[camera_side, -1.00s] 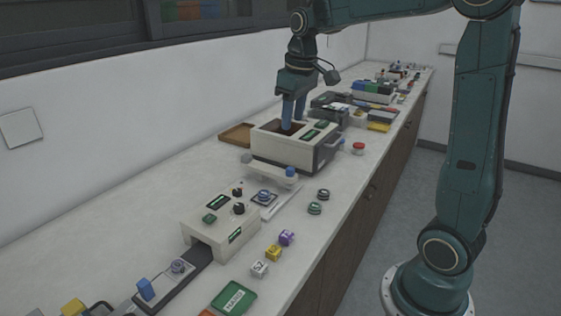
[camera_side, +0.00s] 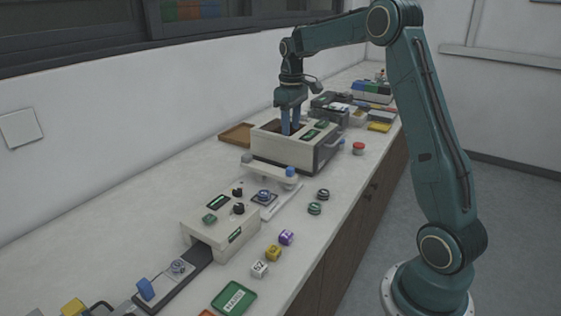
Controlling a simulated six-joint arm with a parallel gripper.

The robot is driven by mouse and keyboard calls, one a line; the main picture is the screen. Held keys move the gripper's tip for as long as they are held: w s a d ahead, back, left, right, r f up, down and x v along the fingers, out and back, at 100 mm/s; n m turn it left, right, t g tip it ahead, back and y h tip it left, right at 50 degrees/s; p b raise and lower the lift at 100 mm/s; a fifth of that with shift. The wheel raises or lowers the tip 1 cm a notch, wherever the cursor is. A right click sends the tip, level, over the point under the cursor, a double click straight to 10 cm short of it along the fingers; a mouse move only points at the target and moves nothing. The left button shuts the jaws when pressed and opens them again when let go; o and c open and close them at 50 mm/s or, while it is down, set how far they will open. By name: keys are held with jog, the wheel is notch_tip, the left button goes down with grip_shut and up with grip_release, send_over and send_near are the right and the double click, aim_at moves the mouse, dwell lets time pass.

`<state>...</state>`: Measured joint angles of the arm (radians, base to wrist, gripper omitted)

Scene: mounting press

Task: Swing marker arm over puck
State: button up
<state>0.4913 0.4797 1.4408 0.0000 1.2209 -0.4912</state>
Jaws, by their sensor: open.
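The marker arm (camera_side: 268,171) is a cream bar with a blue knob (camera_side: 290,172) at its right end and a grey-blue pivot at its left end. It stands in front of the cream box machine. A round puck (camera_side: 264,195) with a blue-grey top sits on a small dark square on a pale plate, just nearer the camera than the bar. The bar is beside the puck in the picture, not over it. My gripper (camera_side: 291,130) points down with blue fingers at the dark opening in the box machine's top, behind the marker arm and apart from it. It is open; its fingertips are partly hidden.
The box machine (camera_side: 280,153) stands close behind the marker arm. A second cream machine (camera_side: 222,222) with knobs is nearer. Two dark round pieces (camera_side: 318,200) and several small cubes (camera_side: 273,253) lie along the front edge. A brown tray (camera_side: 237,134) lies at the left.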

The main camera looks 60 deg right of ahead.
aim_at(290, 168)
jog(key=shift+f, duration=6.8)
grip_shut()
